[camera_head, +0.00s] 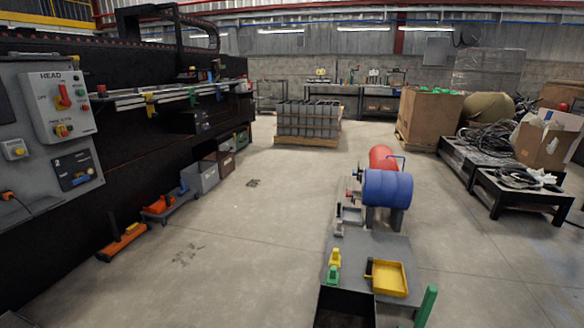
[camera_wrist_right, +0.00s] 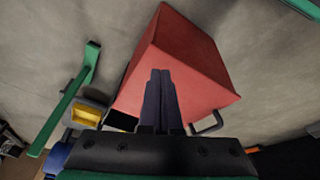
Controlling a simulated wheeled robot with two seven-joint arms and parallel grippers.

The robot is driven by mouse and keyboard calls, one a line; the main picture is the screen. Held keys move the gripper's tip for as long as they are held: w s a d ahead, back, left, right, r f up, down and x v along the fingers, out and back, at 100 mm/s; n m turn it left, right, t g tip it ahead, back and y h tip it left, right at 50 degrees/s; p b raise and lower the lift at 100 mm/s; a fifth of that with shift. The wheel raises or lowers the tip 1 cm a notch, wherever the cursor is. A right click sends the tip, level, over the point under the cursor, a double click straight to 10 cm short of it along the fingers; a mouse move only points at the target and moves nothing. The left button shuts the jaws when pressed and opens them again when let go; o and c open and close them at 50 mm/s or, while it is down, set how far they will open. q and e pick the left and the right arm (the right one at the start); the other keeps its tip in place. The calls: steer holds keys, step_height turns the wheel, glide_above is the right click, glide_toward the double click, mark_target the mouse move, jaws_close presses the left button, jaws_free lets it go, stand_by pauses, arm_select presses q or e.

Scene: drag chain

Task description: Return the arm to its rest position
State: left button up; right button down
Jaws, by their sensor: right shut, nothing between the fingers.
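My right gripper (camera_wrist_right: 160,76) shows in the right wrist view. Its two dark fingers are together, shut with nothing between them. They point over a red box-shaped object (camera_wrist_right: 185,50), which lies beyond them and is partly covered by them. I cannot tell how far the fingertips are from it. No arm or gripper is clearly seen in the head view. My left gripper is in neither view.
A yellow tray (camera_head: 388,277) lies on a grey platform (camera_head: 350,255) below a blue drum (camera_head: 387,188). A dark open box (camera_head: 345,305) and a green post (camera_head: 427,305) stand in front. A machine with a control panel (camera_head: 62,108) fills the left. Middle floor is mostly clear.

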arm_select(q)
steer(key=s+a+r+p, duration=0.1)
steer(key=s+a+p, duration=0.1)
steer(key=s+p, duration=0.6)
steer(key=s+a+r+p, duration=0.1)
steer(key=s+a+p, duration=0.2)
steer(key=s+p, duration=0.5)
steer(key=p, duration=1)
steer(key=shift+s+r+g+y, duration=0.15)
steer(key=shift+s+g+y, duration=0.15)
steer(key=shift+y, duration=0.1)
arm_select(e)
steer(key=s+d+g, duration=0.1)
steer(key=s+d, duration=0.1)
steer(key=s, duration=0.9)
steer(key=s+d+r+g, duration=0.1)
steer(key=s+d, duration=0.2)
steer(key=s, duration=0.7)
steer(key=shift+s+d, duration=0.2)
steer(key=shift+s, duration=0.15)
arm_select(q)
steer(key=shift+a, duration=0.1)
